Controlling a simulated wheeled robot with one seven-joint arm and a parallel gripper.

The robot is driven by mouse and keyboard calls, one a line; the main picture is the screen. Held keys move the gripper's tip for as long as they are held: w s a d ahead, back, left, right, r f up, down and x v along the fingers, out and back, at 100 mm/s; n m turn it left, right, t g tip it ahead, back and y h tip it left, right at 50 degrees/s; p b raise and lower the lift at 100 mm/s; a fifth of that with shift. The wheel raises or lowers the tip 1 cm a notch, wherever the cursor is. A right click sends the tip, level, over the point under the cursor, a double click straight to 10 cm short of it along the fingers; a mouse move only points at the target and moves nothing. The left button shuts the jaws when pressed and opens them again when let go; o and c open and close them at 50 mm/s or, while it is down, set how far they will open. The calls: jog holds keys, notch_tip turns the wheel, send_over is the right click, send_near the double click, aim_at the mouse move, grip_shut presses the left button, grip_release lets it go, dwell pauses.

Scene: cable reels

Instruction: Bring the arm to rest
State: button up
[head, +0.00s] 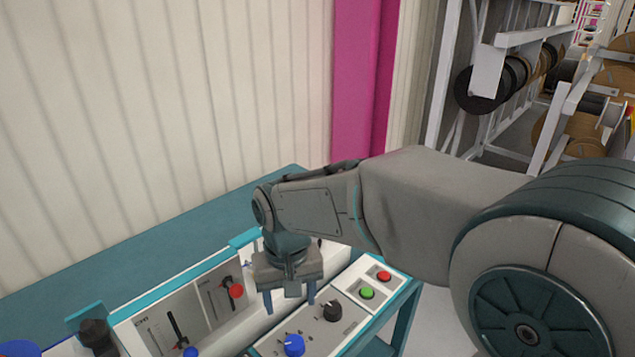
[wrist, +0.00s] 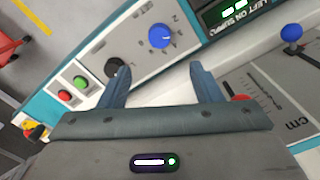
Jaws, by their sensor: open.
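My gripper (head: 289,300) hangs from my bent arm above the control panel (head: 262,347), fingers pointing down. In the wrist view its two blue fingers (wrist: 160,82) stand wide apart with nothing between them. The gripper is open and empty. A blue knob (wrist: 162,36) and a black knob (wrist: 117,68) lie beyond the fingers in that view. The left finger overlaps part of the black knob; I cannot tell whether they touch.
A red button (head: 384,276) and a green button (head: 367,293) sit at the panel's right end. A red-tipped lever (head: 236,291) stands left of the gripper. A corrugated wall (head: 170,110) rises behind. Cable reels hang on a rack (head: 481,90) at the upper right.

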jog(key=s+d+r+m+t, duration=0.1)
jog(key=s+d+m, duration=0.1)
jog(key=d, duration=0.9)
jog(key=s+d+m+t, duration=0.1)
jog(key=s+d, duration=0.4)
jog(key=d, duration=0.7)
jog(key=shift+s+r+m+t, duration=0.3)
jog(key=shift+r+m+t, duration=0.1)
jog(key=shift+m, duration=0.2)
jog(key=shift+a, duration=0.1)
